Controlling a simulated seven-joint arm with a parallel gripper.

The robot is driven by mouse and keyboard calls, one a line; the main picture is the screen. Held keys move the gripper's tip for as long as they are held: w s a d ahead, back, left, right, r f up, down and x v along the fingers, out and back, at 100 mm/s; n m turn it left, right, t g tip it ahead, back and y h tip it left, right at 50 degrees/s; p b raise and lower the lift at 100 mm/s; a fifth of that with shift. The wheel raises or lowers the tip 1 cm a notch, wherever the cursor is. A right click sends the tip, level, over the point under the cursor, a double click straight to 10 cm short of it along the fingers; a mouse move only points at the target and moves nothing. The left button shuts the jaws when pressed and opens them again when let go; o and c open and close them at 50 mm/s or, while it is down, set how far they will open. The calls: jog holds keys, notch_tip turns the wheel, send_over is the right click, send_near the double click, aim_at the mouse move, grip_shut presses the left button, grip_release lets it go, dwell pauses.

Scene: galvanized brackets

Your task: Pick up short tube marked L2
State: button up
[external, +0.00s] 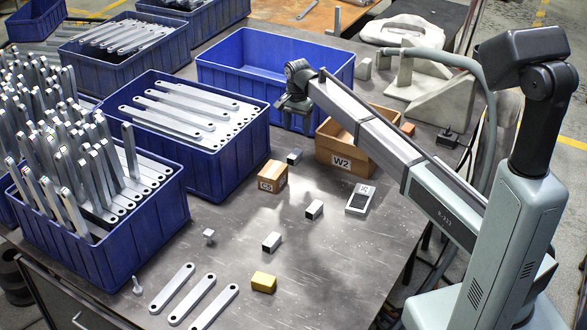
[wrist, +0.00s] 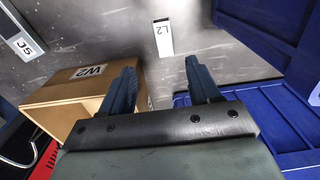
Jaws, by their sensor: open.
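My gripper (external: 292,104) hangs above the table by the empty blue bin. In the wrist view my gripper (wrist: 160,66) is open and empty, with the tube beyond the gap between its fingers, apart from them.
A wooden box marked W2 (external: 341,160) stands right of the tube. A wooden block marked C3 (external: 271,178), two similar tubes (external: 314,210) (external: 271,242) and a J5 box (external: 361,199) are nearby. A bracket bin (external: 215,165) and the empty blue bin (external: 230,75) stand close.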

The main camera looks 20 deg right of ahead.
send_over(295, 154)
jog(key=f, duration=0.6)
jog(key=shift+s+d+f, duration=0.15)
jog(key=shift+d, duration=0.15)
jog(key=shift+w+a+f, duration=0.15)
jog(key=shift+f, duration=1.2)
jog(key=shift+w+a+f, duration=0.1)
jog(key=shift+a+f, duration=0.05)
jog(key=shift+f, duration=1.15)
jog(key=shift+c, duration=0.3)
grip_shut()
